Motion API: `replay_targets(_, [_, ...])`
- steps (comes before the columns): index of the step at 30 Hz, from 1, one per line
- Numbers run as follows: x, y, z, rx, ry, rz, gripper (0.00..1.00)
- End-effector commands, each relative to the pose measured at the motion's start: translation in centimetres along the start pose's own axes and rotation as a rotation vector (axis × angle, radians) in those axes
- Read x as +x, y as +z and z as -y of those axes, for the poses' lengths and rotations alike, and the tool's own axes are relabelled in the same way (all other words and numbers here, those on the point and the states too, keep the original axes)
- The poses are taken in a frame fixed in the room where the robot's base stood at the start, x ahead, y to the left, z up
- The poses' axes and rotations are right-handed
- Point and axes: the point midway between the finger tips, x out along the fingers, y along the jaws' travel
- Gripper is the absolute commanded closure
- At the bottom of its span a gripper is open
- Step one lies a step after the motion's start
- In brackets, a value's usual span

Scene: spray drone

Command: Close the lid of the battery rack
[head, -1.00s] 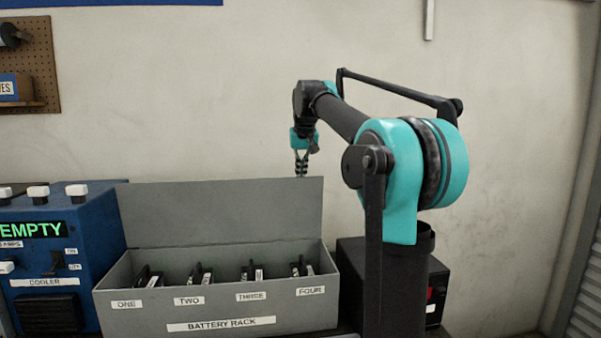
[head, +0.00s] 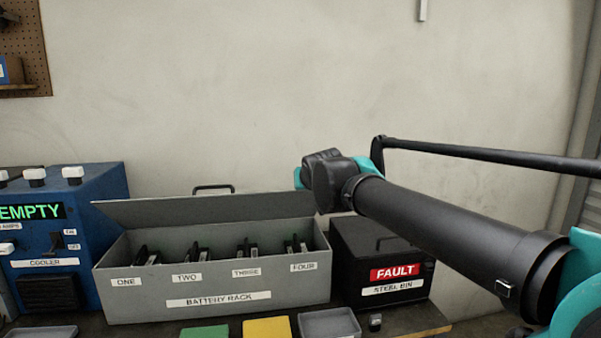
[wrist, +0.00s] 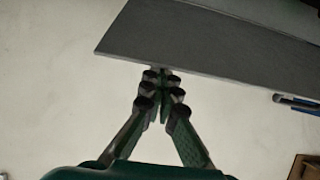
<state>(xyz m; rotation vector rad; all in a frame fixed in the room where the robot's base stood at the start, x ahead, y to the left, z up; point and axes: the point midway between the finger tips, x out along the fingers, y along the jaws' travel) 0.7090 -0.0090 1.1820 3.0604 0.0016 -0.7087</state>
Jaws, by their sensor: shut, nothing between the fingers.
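The grey battery rack (head: 215,285) stands on the bench in the head view, with labels ONE to FOUR on its front. Its grey lid (head: 205,210) is partly lowered, tilted forward over the back of the rack, and the battery slots still show below it. A dark handle (head: 213,188) rises behind the lid. In the wrist view my gripper (wrist: 160,77) is shut and empty, its fingertips at the edge of a grey panel that looks like the lid (wrist: 215,40); I cannot tell if they touch. In the head view my wrist hides the fingers near the lid's right end.
A black steel bin (head: 380,255) with a FAULT label stands right. Green (head: 205,332), yellow (head: 267,328) and grey (head: 330,322) pads or trays lie in front. The wall is behind.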

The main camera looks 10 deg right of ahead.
Motion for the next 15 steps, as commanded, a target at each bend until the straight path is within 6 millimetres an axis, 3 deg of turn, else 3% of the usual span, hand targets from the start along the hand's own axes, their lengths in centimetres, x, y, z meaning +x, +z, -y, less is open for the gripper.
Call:
replay_targets(7, [-1.3, 4.5, 0.0, -0.003, -0.001, -0.179, 1.0])
replay_targets(15, [-1.8, 9.3, 0.0, -0.001, 0.0, -0.174, 1.0])
